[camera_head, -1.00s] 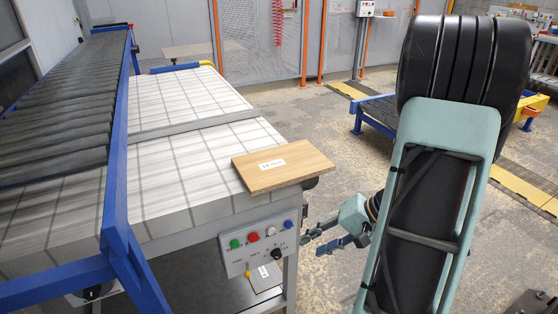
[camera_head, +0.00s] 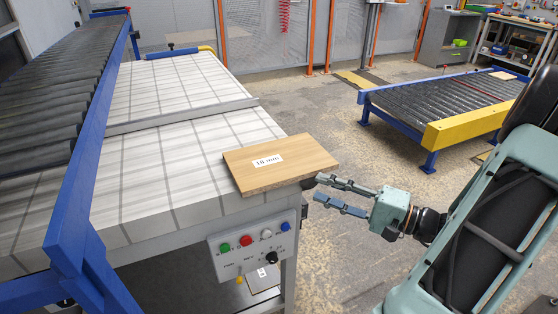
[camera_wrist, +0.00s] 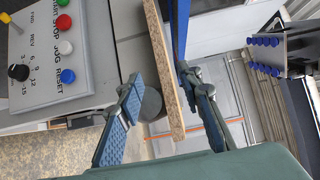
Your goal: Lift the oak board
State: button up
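The oak board (camera_head: 292,168), a flat light-brown plank with a white "10 mm" label, lies on the near right corner of the white table and juts past its edge. My gripper (camera_head: 318,187) is open at the board's right edge, its fingers pointing left. In the wrist view the board (camera_wrist: 166,80) shows edge-on between the two spread fingers (camera_wrist: 160,76), closer to the right one. A gap shows on the left finger's side; I cannot tell whether the right finger touches. The fingers hold nothing.
The white-topped table (camera_head: 180,160) carries a panel of coloured buttons (camera_head: 253,247) below the board. A dark round part (camera_wrist: 152,104) sits close to the fingers under the board. A blue-framed roller conveyor (camera_head: 70,90) runs along the left; another (camera_head: 440,100) stands behind right.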

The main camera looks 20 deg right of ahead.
aim_at(297, 179)
jog(key=x, duration=0.7)
jog(key=shift+w+a+r, duration=0.1)
jog(key=shift+a+r, duration=0.05)
jog(key=shift+a, duration=0.1)
jog(key=shift+c, duration=0.5)
grip_shut()
